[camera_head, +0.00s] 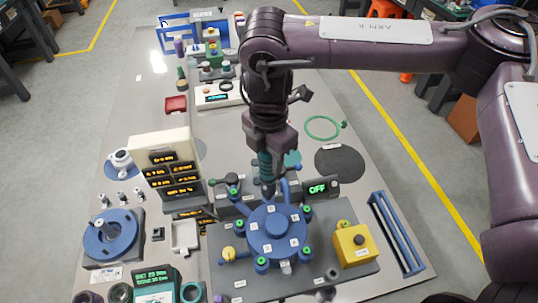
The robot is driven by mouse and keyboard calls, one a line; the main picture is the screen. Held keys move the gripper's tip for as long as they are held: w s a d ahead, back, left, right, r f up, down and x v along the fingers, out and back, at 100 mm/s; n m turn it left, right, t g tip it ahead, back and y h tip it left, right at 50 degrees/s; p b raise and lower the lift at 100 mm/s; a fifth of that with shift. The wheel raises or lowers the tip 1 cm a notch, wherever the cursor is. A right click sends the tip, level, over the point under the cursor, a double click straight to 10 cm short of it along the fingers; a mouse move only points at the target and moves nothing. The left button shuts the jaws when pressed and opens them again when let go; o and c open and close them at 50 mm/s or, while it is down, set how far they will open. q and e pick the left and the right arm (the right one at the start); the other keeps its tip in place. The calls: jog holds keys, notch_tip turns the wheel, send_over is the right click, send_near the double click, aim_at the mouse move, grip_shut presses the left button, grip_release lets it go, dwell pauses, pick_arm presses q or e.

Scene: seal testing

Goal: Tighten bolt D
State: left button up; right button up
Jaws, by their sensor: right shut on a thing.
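A round blue flange (277,232) with a raised hub sits on a dark grey base plate near the front of the bench. Several green-topped bolts stand around its rim, with small white letter tags too small to read, so I cannot tell which is bolt D. My right gripper (268,148) points down above the flange's far edge, shut on an upright dark teal tool (265,165). The tool's lower end is at the far rim; I cannot tell whether it touches a bolt, and the bolt there is hidden. My left gripper is not in view.
A display reading OFF (318,188) stands behind the flange. A yellow box with a black button (355,245) is at its right, beside a blue rail frame (396,232). A display panel (166,168) and a blue round fixture (112,238) stand left. A dark round mat (339,163) is clear.

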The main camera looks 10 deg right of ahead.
jog(key=shift+p, duration=0.3)
jog(key=shift+f+b, duration=0.75)
jog(key=shift+f, duration=0.35)
dwell(1.6)
jog(key=shift+f, duration=0.1)
dwell(0.9)
notch_tip(320, 180, up, 5)
jog(key=p, duration=0.5)
jog(key=shift+p, duration=0.4)
